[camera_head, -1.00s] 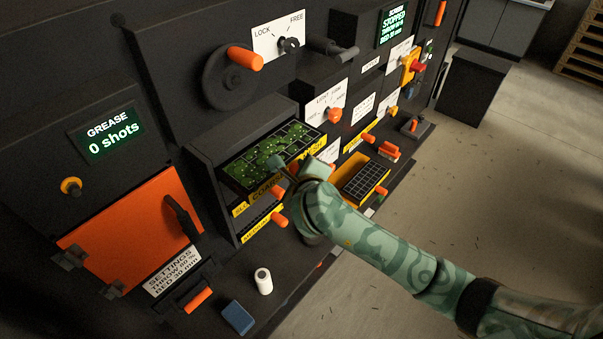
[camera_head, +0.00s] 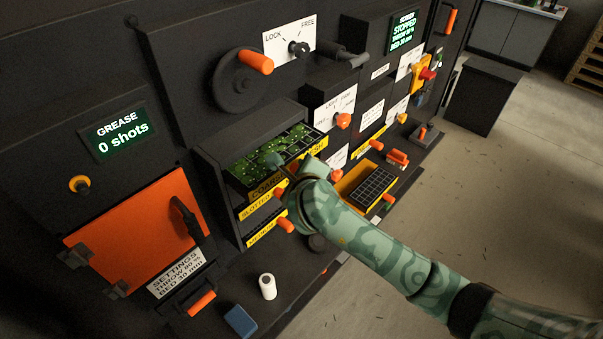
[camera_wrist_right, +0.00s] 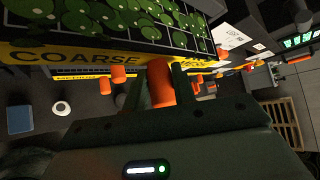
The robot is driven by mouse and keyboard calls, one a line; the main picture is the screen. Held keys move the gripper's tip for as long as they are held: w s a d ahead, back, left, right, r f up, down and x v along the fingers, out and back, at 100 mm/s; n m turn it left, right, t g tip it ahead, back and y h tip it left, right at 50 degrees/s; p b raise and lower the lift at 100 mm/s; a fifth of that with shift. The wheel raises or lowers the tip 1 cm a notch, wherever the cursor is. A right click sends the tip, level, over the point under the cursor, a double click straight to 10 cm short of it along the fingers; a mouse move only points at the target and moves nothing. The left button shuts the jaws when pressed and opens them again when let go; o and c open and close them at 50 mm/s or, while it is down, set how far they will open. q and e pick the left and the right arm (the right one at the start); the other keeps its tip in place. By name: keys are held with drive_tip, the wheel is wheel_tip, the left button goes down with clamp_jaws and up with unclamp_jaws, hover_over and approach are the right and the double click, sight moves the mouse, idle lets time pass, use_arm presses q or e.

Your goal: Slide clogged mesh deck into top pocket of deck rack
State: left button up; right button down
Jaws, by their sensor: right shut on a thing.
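The clogged mesh deck (camera_head: 265,157) is a dark grid covered with green clumps and has a yellow front labelled COARSE. My right gripper (camera_wrist_right: 160,85) is shut on the deck's orange handle, at the yellow front. In the head view the right gripper (camera_head: 290,178) hides part of that front. The deck also shows in the right wrist view (camera_wrist_right: 125,18). How deep the deck sits at the back is hidden. My left gripper is not in view.
Lower rack pockets hold yellow-fronted decks with orange handles (camera_head: 285,225). A yellow tray with a clean black grid (camera_head: 374,185) lies to the right. A white roll (camera_head: 268,286) and a blue block (camera_head: 240,320) lie on the front ledge.

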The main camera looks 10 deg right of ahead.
sight(287, 165)
drive_tip(key=shift+w+a+r+b, duration=0.1)
drive_tip(key=shift+w+a+b, duration=0.3)
drive_tip(key=shift+w+a, duration=0.35)
drive_tip(key=shift+w+a+b, duration=0.35)
drive_tip(key=shift+w+a, duration=0.2)
drive_tip(key=shift+w, duration=0.3)
drive_tip(key=shift+w+a+b, duration=0.7)
drive_tip(key=shift+w+a, duration=0.15)
drive_tip(key=shift+w, duration=0.25)
idle(0.3)
drive_tip(key=c, duration=1.1)
unclamp_jaws()
drive_tip(key=shift+f, duration=0.2)
drive_tip(key=p+v, duration=0.1)
drive_tip(key=v, duration=1.5)
drive_tip(key=shift+s+r, duration=0.2)
drive_tip(key=shift+r, duration=0.05)
